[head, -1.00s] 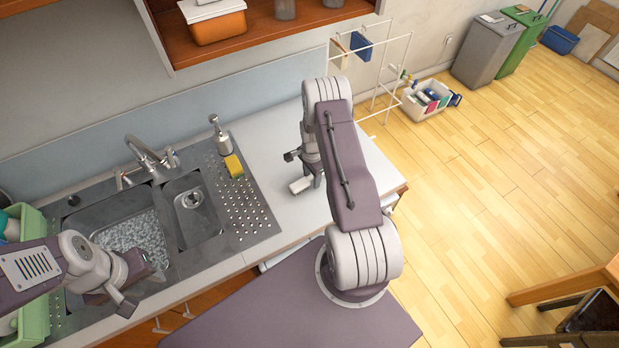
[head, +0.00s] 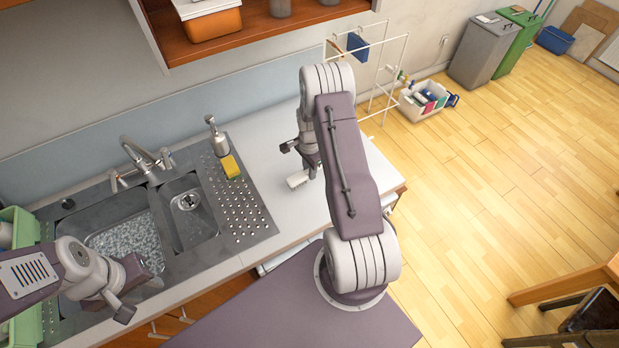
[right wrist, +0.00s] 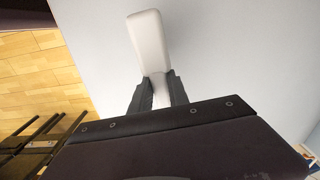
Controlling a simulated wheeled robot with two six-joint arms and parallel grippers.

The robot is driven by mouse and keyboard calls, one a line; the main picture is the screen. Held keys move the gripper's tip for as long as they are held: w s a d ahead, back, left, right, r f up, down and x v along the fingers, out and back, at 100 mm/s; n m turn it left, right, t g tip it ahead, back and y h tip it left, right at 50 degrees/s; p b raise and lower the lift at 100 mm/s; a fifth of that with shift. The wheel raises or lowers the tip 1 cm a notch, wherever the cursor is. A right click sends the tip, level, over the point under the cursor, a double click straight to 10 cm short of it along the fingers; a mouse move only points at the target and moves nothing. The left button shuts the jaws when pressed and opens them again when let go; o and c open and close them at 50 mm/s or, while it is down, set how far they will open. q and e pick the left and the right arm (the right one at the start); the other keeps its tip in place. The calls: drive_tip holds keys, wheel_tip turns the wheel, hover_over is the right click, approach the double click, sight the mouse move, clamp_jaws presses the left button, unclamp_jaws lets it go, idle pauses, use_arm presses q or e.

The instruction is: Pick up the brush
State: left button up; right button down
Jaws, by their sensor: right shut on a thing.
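The brush is white. In the right wrist view its smooth pale body (right wrist: 148,38) stands up between the two dark fingers of my right gripper (right wrist: 157,92), which are shut on it. In the head view the brush (head: 298,180) shows as a small white piece at the white worktop, partly hidden by my right gripper (head: 303,165). I cannot tell whether it touches the worktop or hangs just above it.
The sink (head: 125,240) lies to the left. A yellow sponge (head: 230,167) and a soap dispenser (head: 217,140) stand beside it. A green rack (head: 25,325) is at the far left. The worktop (head: 270,165) around the brush is clear.

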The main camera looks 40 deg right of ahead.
drive_tip(key=s+d+r+b, duration=0.3)
drive_tip(key=s+d+r, duration=0.3)
drive_tip(key=s, duration=0.3)
drive_tip(key=shift+s+d+r, duration=0.2)
drive_tip(key=shift+s+r, duration=0.15)
drive_tip(key=shift+r, duration=0.05)
drive_tip(key=c, duration=1.9)
unclamp_jaws()
clamp_jaws()
